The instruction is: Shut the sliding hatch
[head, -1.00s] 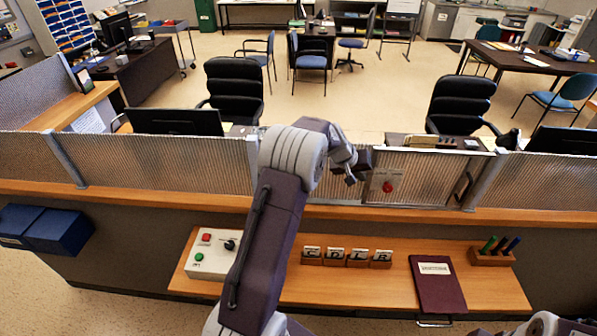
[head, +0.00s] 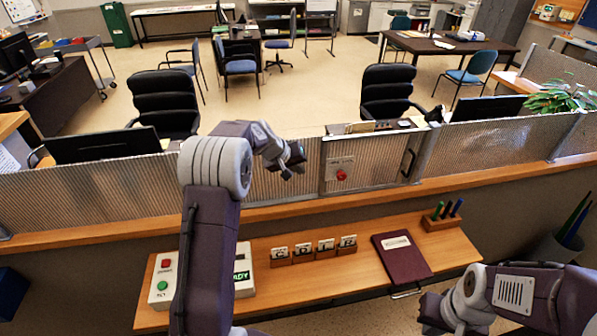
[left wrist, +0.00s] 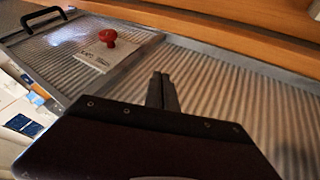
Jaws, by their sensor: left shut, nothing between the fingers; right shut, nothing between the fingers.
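The sliding hatch (head: 374,170) is a ribbed, see-through panel in the counter screen, with a red knob (head: 341,175) on a pale plate and a black handle (head: 408,162) at its right. In the left wrist view the knob (left wrist: 108,37) and handle (left wrist: 43,17) also show, past my fingers. I cannot tell how far the hatch stands open. My left gripper (head: 297,166) is shut and empty, in front of the screen just left of the hatch; contact is not clear. My right arm shows at the lower right; its fingers are out of view.
A wooden shelf (head: 330,283) below the screen holds a button box (head: 163,286), letter blocks (head: 326,248), a dark red folder (head: 402,258) and a pen holder (head: 440,220). A counter ledge (head: 450,181) runs under the screen. Chairs and monitors stand behind it.

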